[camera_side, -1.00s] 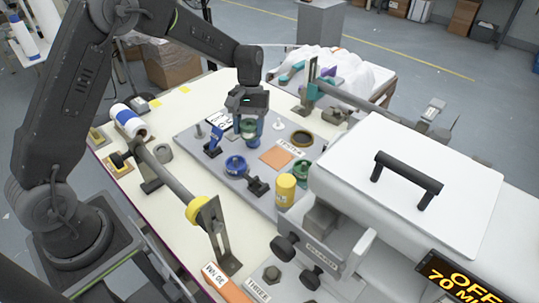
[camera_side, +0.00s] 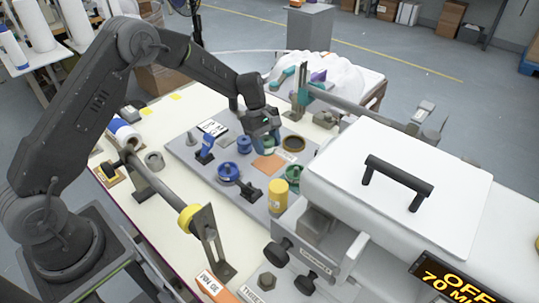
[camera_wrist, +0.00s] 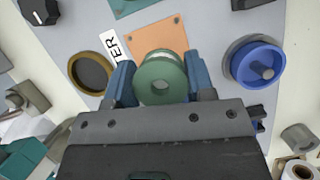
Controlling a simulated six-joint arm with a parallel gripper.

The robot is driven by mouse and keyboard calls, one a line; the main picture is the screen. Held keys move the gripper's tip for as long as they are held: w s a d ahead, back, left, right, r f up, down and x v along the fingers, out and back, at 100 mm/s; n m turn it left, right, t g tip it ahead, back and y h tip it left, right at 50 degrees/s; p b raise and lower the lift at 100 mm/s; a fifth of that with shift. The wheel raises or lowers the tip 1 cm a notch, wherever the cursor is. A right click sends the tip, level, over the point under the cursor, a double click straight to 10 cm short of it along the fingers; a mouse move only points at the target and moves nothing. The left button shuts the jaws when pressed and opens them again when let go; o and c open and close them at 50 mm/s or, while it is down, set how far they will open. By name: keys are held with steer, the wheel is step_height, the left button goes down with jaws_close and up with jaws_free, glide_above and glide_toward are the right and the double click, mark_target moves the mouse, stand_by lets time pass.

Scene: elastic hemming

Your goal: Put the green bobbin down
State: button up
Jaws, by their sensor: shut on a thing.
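My gripper (camera_side: 266,135) is shut on a green bobbin (camera_wrist: 160,72), with one blue finger on each side of it in the wrist view. In the side view the held bobbin (camera_side: 267,142) is mostly hidden by the fingers. It is over the grey board (camera_side: 208,160), near the far edge of an orange square (camera_side: 269,165). That square (camera_wrist: 157,36) also shows just beyond the bobbin in the wrist view. A brown-rimmed round dish (camera_side: 293,143) lies to the right of the gripper. I cannot tell the bobbin's exact height above the board.
A second green round piece (camera_side: 293,174) and a yellow cylinder (camera_side: 278,196) stand nearer the white machine (camera_side: 400,190). A roller bar (camera_side: 165,185) runs along the near left.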

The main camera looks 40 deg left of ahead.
mark_target(273, 166)
steer(key=shift+w+d+f, duration=0.15)
steer(key=shift+d+f, duration=0.2)
steer(key=shift+f, duration=1.85)
steer(key=shift+f, duration=0.2)
steer(key=o, duration=1)
